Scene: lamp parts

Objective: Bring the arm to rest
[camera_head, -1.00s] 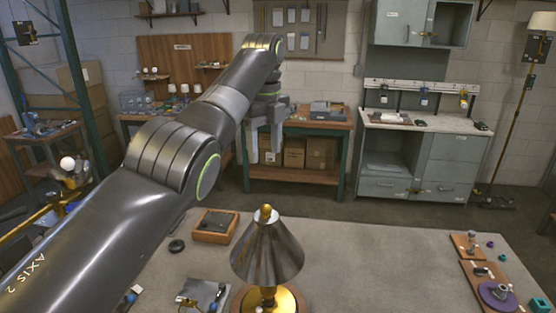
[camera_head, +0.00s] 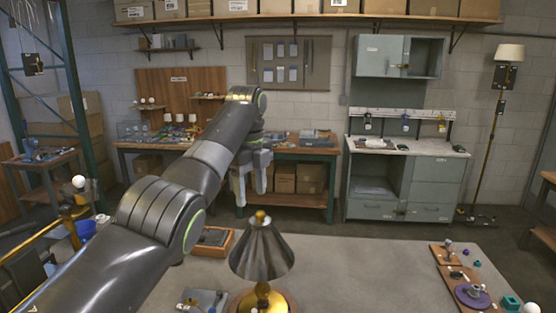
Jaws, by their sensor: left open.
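My left arm reaches in from the lower left and extends over the table. My left gripper (camera_head: 250,184) hangs from its end with the fingers pointing down and apart, and nothing shows between them. In the picture it sits above and just left of the lamp. The lamp has a dark metal cone shade (camera_head: 262,252) with a brass finial on top and a brass base (camera_head: 264,300), and it stands upright on the table (camera_head: 370,275). The gripper looks clear of the shade. My right gripper is not in view.
A wooden tray with a dark insert (camera_head: 214,240) lies left of the lamp. Wooden boards with small parts (camera_head: 470,290) lie at the table's right. Mid-right table is clear. A workbench (camera_head: 300,152) and grey cabinets (camera_head: 405,185) stand behind.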

